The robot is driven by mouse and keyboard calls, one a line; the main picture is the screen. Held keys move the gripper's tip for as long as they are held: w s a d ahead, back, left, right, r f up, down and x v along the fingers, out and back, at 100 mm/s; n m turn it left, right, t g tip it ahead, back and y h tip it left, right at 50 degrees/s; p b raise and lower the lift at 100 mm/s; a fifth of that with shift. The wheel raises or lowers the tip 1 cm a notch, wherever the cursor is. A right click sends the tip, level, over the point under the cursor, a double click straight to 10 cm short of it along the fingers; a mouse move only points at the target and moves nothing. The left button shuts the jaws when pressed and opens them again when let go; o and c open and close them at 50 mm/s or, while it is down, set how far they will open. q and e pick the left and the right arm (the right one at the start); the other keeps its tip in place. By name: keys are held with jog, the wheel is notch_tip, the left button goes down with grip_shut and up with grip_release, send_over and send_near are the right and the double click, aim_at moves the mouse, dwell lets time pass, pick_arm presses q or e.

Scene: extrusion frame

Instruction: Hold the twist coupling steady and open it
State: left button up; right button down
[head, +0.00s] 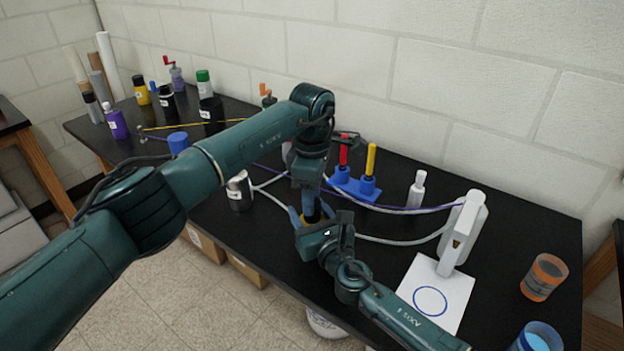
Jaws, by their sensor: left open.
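My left arm reaches across the table from the left and bends down at its end. My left gripper (311,203) points down over the middle of the table and is open. My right gripper (322,240) comes in from the lower right, just below the left one; its fingers are too small and overlapped to tell their state. A pale hose (400,241) runs from the grippers to the right, and another stretch (270,182) shows to their left. I cannot make out the twist coupling; the grippers cover the place between the hose stretches.
A blue stand (345,184) with red and yellow handles is behind the grippers. A metal can (240,191) stands left. A white device (465,232), a card with a blue ring (450,283) and an orange cup (544,277) are right. Bottles crowd the far left.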

pick_arm(q)
jog(key=shift+f, duration=1.75)
jog(key=shift+c, duration=0.4)
jog(key=c, duration=0.7)
jog(key=n, duration=1.6)
